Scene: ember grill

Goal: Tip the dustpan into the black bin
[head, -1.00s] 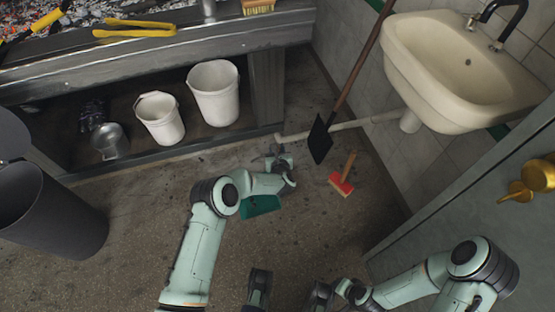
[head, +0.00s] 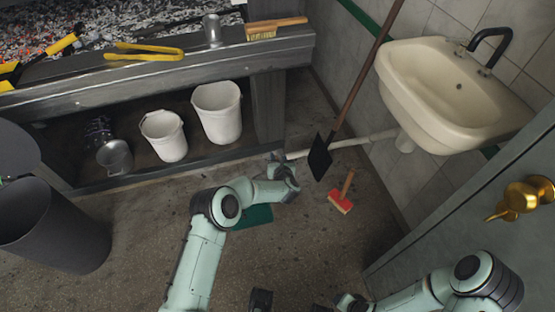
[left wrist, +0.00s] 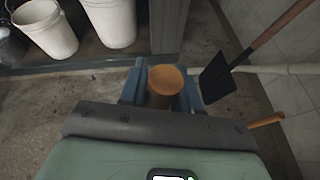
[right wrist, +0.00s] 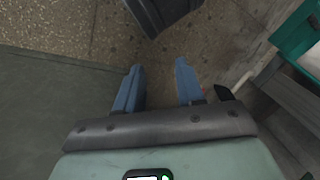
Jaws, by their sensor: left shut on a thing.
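The black bin (head: 60,225) stands on the floor at the far left of the head view, with its round lid (head: 14,148) raised beside its mouth. The green dustpan (head: 254,217) is at the middle, partly hidden behind my left forearm. My left gripper (head: 283,162) is beyond it, near the grill's right leg. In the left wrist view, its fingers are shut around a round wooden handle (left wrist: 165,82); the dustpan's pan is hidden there. I cannot tell whether the pan touches the floor. My right gripper (right wrist: 157,85) is open and empty in the right wrist view.
A red hand brush (head: 340,203) lies on the floor to the right. A long-handled black shovel (head: 320,157) leans near the sink (head: 450,85). White buckets (head: 217,112) (head: 164,136) stand on the grill's lower shelf (head: 120,184). Floor between dustpan and bin looks clear.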

